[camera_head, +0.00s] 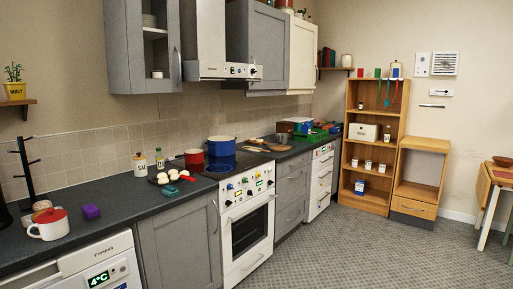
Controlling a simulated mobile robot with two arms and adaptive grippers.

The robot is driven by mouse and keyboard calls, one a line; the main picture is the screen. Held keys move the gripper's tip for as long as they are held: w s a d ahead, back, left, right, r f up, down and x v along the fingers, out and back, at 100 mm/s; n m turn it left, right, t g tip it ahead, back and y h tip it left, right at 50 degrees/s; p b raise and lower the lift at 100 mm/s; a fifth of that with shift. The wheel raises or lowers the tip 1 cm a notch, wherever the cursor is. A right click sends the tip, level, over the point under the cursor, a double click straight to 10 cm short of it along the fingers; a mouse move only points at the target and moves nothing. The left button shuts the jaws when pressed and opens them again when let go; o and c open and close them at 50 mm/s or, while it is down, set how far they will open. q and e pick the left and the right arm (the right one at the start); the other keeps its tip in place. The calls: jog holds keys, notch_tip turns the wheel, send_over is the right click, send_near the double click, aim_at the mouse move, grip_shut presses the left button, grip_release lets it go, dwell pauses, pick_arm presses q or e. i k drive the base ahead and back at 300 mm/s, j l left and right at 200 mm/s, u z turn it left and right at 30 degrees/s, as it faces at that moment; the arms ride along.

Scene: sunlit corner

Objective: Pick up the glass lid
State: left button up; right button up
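I cannot clearly make out a glass lid in the head view. A blue pot (222,146) and a smaller red pot (194,157) stand at the stove (246,166); I cannot tell whether either has a glass lid on it. Flat tan round items lie on the counter right of the stove, too small to identify. Neither of my grippers is in view.
The dark counter (122,204) runs along the left wall. A wooden shelf (370,178) stands at the back. The grey floor (370,255) is clear.

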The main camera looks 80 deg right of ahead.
aim_at(280, 145)
jog(key=z, duration=2.45)
